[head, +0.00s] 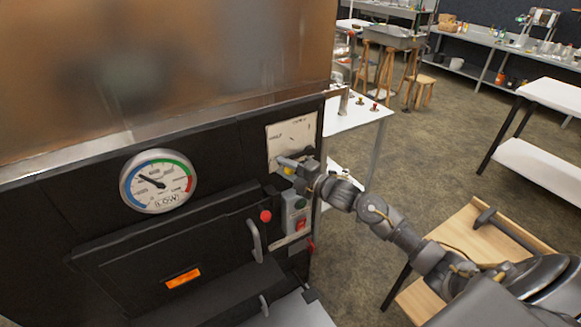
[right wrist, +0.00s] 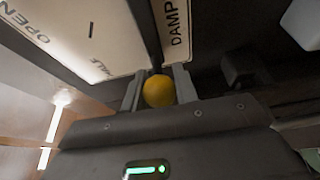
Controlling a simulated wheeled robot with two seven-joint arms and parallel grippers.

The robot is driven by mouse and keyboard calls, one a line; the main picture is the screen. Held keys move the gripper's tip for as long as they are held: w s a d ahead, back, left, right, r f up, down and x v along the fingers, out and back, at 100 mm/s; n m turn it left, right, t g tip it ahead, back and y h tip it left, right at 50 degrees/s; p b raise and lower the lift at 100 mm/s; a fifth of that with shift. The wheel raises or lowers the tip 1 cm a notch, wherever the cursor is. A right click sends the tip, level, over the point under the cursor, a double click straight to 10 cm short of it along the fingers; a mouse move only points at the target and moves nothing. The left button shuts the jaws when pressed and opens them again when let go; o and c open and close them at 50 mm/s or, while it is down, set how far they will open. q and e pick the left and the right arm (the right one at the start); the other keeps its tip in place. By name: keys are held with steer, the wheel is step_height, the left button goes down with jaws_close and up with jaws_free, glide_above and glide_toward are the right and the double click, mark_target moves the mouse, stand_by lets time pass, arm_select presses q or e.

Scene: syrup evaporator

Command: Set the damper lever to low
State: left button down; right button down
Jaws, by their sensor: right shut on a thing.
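The damper plate (head: 291,136) is a pale panel on the right end of the black evaporator front. In the right wrist view the damper plate (right wrist: 85,32) shows the words OPEN and HALF, and part of DAMPER. The damper lever is a dark bar ending in a yellow knob (right wrist: 158,91). My right gripper (head: 287,166) is at the plate's lower edge. In the right wrist view its two fingers (right wrist: 158,88) are shut on the yellow knob, one on each side. The lever's pivot and the low mark are not clear. My left gripper is out of view.
A round gauge (head: 158,181) is left of the plate. Below the gripper is a switch box (head: 296,214) with green and red buttons; a red knob (head: 265,216) and door handle (head: 255,241) are nearby. A wooden-topped table (head: 480,232) stands under my right arm.

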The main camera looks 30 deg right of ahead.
steer(key=shift+d+f, duration=0.1)
steer(key=shift+f, duration=0.05)
stand_by(0.4)
steer(key=c, duration=1.1)
jaws_free()
steer(key=shift+n, duration=0.3)
steer(key=b+v, duration=0.2)
steer(key=v, duration=0.9)
steer(key=shift+b, duration=0.3)
